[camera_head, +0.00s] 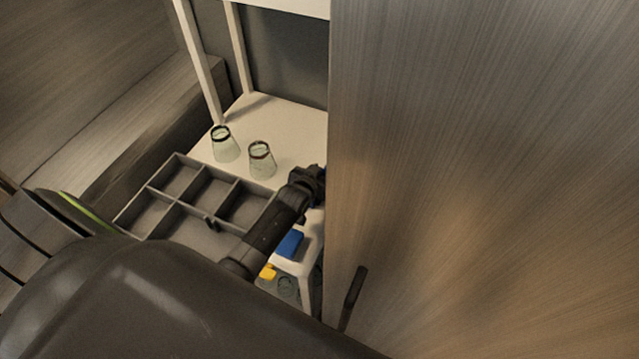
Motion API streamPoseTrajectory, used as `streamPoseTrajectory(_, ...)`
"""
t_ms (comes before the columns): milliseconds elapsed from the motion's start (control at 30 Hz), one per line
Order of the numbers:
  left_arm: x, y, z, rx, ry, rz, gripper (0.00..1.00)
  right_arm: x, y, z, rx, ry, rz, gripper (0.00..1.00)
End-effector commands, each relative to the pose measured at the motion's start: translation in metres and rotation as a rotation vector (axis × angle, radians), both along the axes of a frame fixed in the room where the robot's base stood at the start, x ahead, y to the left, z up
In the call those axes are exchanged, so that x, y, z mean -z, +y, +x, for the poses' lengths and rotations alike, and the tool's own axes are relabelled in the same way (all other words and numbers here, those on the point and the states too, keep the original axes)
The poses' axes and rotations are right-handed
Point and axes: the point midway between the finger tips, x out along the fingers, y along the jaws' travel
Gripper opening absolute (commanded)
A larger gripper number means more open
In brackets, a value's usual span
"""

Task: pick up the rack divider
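A grey divided tray with several open compartments, which looks like the rack divider (205,186), lies on a white shelf left of the middle. My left arm covers its near right part. My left gripper (312,180) is at the end of the dark arm link, right of the tray and beside the wooden panel's edge. It is small and dark, and I cannot tell whether its fingers are open or shut. It does not appear to hold the tray. My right gripper is not in view.
Two clear glasses (224,144) and (261,160) stand on the white shelf (285,115) behind the tray. A large wooden panel (480,170) fills the right side. A blue item (290,243) and a yellow item (267,272) show below the arm.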

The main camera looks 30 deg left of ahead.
Motion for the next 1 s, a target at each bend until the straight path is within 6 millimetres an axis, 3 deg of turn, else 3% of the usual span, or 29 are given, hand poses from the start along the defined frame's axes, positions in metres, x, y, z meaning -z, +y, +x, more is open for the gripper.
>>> streamPoseTrajectory(267,0.0011,0.0004,0.0014,0.0,0.0,0.0,0.39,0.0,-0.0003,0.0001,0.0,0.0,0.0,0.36)
streamPoseTrajectory(567,0.0011,0.0003,0.0012,0.0,0.0,0.0,0.01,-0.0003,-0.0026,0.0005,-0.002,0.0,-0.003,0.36)
streamPoseTrajectory(1000,-0.0027,0.0003,0.0016,0.0,-0.001,0.0,0.0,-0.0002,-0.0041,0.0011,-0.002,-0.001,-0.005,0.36)
